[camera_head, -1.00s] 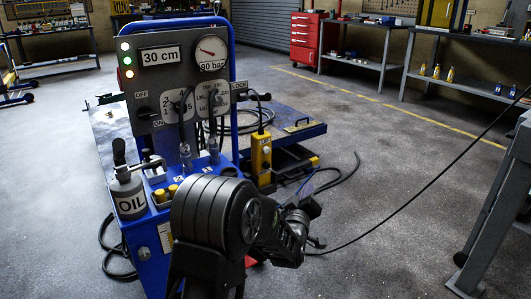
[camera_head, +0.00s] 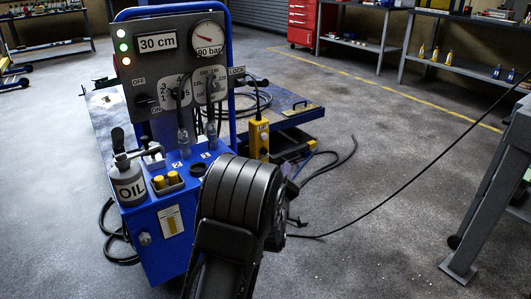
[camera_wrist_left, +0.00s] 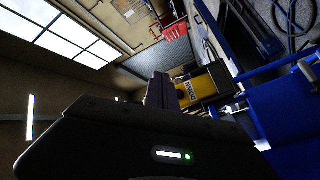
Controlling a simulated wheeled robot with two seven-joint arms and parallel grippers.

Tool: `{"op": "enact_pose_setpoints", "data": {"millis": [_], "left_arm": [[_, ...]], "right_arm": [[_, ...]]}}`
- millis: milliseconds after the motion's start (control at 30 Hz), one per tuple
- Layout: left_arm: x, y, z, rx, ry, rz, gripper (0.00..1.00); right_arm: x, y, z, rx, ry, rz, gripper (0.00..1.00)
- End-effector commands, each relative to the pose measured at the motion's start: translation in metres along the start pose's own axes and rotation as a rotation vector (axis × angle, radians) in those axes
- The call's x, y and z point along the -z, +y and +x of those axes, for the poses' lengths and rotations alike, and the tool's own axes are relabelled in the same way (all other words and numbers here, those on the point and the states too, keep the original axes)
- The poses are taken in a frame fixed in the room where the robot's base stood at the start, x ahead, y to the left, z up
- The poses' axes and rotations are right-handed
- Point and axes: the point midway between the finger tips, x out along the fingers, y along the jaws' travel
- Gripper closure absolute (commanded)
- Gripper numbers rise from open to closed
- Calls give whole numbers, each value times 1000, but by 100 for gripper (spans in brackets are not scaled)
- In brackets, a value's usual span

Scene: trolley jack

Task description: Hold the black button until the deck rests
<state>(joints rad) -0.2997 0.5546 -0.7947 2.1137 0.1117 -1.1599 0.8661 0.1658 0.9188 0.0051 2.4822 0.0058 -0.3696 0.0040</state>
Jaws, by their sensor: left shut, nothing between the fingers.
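A yellow hand control (camera_head: 259,143) hangs at the right side of the blue jack console. It shows close up in the left wrist view (camera_wrist_left: 199,87), with dark lettering on its face. I cannot make out the black button clearly. The blue deck (camera_head: 296,116) is behind the console, and the display (camera_head: 157,42) reads 30 cm. My left gripper (camera_wrist_left: 160,91) is shut and empty, its fingertips close beside the yellow control; I cannot tell whether they touch it. In the head view my own arm hides most of this gripper. My right gripper is not in view.
The console top holds an oil can (camera_head: 129,184) and yellow caps (camera_head: 167,181). A black cable (camera_head: 400,190) runs across the right side. A grey stand (camera_head: 490,190) is at the right edge. The floor between them is mostly clear.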

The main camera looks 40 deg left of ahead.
Motion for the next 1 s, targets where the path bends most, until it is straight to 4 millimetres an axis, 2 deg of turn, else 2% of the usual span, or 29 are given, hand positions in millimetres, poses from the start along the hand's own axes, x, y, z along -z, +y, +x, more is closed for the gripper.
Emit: {"op": "enact_pose_setpoints", "data": {"millis": [333,500,1000], "left_arm": [[23,-24,32,1,0,4,100],[31,-34,44,0,1,0,100],[36,-36,50,0,-1,1,100]], "right_arm": [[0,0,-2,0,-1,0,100],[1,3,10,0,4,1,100],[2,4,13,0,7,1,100]]}}
